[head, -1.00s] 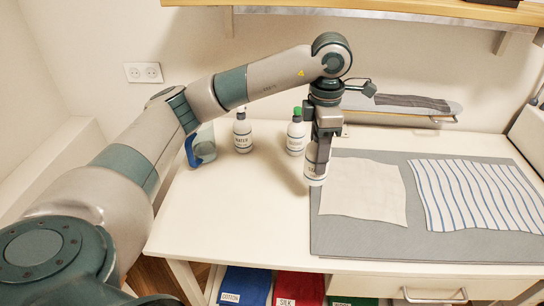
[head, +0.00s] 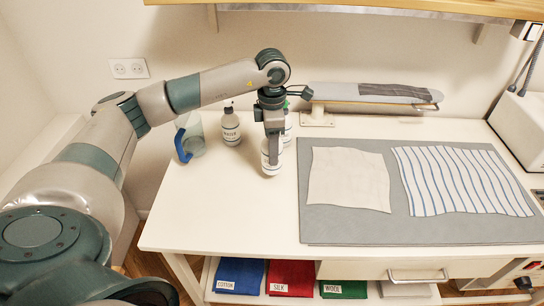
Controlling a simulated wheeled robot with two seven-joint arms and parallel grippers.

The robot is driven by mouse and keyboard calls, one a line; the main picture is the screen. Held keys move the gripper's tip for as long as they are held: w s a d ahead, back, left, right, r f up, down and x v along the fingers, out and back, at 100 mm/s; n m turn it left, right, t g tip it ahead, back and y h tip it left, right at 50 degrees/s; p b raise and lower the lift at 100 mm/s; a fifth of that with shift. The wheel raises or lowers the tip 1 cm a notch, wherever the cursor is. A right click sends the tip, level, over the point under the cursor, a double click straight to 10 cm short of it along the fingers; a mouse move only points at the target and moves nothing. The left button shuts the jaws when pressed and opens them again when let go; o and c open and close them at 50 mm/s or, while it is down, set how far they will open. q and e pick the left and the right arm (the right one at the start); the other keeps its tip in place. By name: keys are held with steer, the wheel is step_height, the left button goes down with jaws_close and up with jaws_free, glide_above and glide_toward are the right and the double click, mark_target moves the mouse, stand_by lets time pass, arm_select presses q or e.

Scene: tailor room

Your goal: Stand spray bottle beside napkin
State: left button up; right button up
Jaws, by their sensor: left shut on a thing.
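My left gripper (head: 271,138) points down and is shut on a white spray bottle (head: 270,163). The bottle is upright, its upper part hidden by the gripper. It is just left of the grey mat (head: 400,227); I cannot tell whether its base touches the table. A plain beige napkin (head: 345,182) lies flat on the left part of the mat, to the right of the bottle. A blue-striped cloth (head: 460,180) lies right of the napkin. My right gripper is not in view.
A bottle labelled water (head: 230,128) and a green-topped bottle (head: 288,127), partly hidden, stand behind the gripper. A jug with a blue handle (head: 191,138) is at the left. A small ironing board (head: 365,95) stands at the back. The table's front left is clear.

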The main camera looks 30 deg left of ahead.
arm_select(q)
steer(key=shift+f+p, duration=1)
steer(key=shift+f, duration=1)
steer(key=shift+f, duration=0.15)
steer(key=o, duration=1.4)
